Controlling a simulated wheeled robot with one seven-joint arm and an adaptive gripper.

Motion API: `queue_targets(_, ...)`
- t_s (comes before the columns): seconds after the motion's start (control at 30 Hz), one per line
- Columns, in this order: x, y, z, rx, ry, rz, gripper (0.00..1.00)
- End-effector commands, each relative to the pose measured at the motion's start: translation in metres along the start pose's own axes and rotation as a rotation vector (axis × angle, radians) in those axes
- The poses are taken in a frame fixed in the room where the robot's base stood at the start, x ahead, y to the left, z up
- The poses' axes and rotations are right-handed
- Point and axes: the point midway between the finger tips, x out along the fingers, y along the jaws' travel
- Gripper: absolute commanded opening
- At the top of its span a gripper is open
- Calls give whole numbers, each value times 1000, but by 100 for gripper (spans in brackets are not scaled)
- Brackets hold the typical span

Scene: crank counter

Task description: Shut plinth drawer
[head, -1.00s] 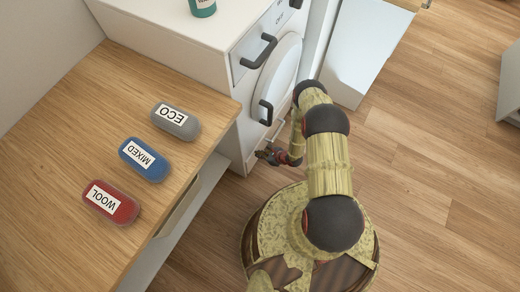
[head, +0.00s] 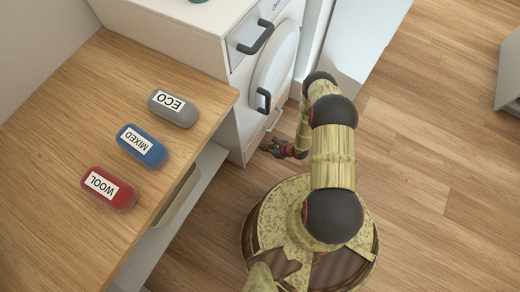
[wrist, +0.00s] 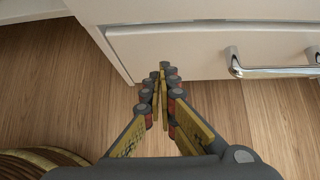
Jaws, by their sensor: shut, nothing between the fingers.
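The plinth drawer (wrist: 190,52) is a low white panel at the foot of the white machine, with a chrome bar handle (wrist: 272,70) on the right in the wrist view. In the head view the drawer (head: 264,134) is seen edge-on, partly behind my gripper. A thin dark seam runs along its top edge; I cannot tell how far out it stands. My gripper (wrist: 160,82) is shut and empty, its fingertips low before the drawer front, left of the handle. Whether they touch the panel is unclear. In the head view my gripper (head: 269,147) is beside the machine's base.
A round door (head: 276,70) with a dark handle (head: 263,99) is above the drawer, and a top drawer handle (head: 257,38) above that. A wooden counter (head: 60,120) holds grey, blue and red labelled capsules. Wood floor (head: 430,180) is clear at right.

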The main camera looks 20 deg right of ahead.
Motion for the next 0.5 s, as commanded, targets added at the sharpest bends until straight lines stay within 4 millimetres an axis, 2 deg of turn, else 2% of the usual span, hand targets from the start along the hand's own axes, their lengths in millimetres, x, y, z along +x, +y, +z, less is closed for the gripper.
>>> queue_targets(0.03, -12, -1, 4, 2, -1, -2, 0)
queue_targets(0.1, -23, 0, 4, 3, -1, -1, 0)
queue_targets(0.5, -78, 0, 3, 3, 0, -2, 0)
